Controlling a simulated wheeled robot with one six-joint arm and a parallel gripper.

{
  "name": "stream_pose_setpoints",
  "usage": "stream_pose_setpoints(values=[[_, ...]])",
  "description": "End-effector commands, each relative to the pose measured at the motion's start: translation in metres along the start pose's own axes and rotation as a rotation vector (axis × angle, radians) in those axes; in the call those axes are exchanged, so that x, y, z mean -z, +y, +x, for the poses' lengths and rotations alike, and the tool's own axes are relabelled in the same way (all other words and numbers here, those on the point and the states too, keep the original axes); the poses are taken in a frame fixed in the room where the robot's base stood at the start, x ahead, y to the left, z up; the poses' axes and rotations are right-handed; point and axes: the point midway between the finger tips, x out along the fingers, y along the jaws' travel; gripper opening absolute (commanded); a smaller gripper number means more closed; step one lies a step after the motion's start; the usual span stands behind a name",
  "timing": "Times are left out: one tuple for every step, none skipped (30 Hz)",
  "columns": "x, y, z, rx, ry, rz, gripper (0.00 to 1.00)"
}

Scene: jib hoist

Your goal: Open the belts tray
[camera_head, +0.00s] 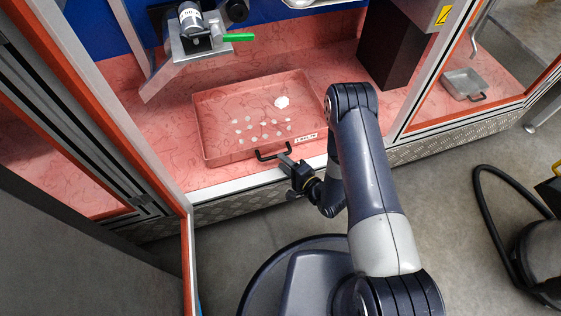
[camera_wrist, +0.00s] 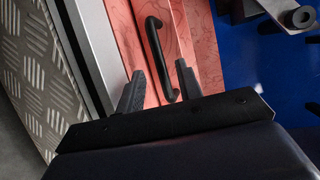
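The belts tray (camera_head: 222,108) is a shallow red tray on the red patterned cabinet floor. It holds several small pale discs and one larger white piece, and a white label (camera_head: 306,138) that seems to read "BELTS" is on its front. Its black bar handle (camera_head: 262,155) sticks out from the front wall. My gripper (camera_head: 285,160) is at the handle's right end. In the wrist view, my gripper (camera_wrist: 158,70) has its two fingers apart, with the near part of the handle (camera_wrist: 155,48) between them. I see no clear contact.
A metal fixture with a green lever (camera_head: 237,37) stands behind the tray at the left. A dark box (camera_head: 390,45) stands at the back right. A small grey tray (camera_head: 463,82) is in the right bay. The cabinet's front sill (camera_head: 235,184) runs below the tray.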

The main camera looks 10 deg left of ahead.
Motion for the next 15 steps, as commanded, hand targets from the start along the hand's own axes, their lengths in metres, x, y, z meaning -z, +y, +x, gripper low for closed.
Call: stream_pose_setpoints(values=[[0.0,0.002,0.008,0.002,-0.002,-0.003,0.34],[0.0,0.002,0.011,0.002,-0.002,-0.003,0.34],[0.0,0.002,0.015,0.0,-0.002,-0.003,0.34],[0.0,0.001,0.017,0.0,-0.001,-0.002,0.34],[0.0,0.001,0.019,0.0,-0.001,-0.001,0.34],[0.0,0.001,0.021,0.001,0.0,-0.001,0.34],[0.0,0.001,0.022,0.001,0.0,-0.001,0.34],[0.0,0.0,0.023,0.0,0.0,0.0,0.34],[0.0,0.0,0.024,0.0,0.0,0.0,0.34],[0.0,0.0,0.024,0.0,0.0,0.0,0.34],[0.0,0.0,0.024,0.0,0.001,0.0,0.34],[0.0,0.0,0.024,0.0,0.001,0.0,0.34],[0.0,0.0,0.024,-0.001,0.001,0.0,0.34],[0.0,0.0,0.024,-0.001,0.001,0.0,0.34],[0.0,0.0,0.024,-0.001,0.001,0.0,0.34]])
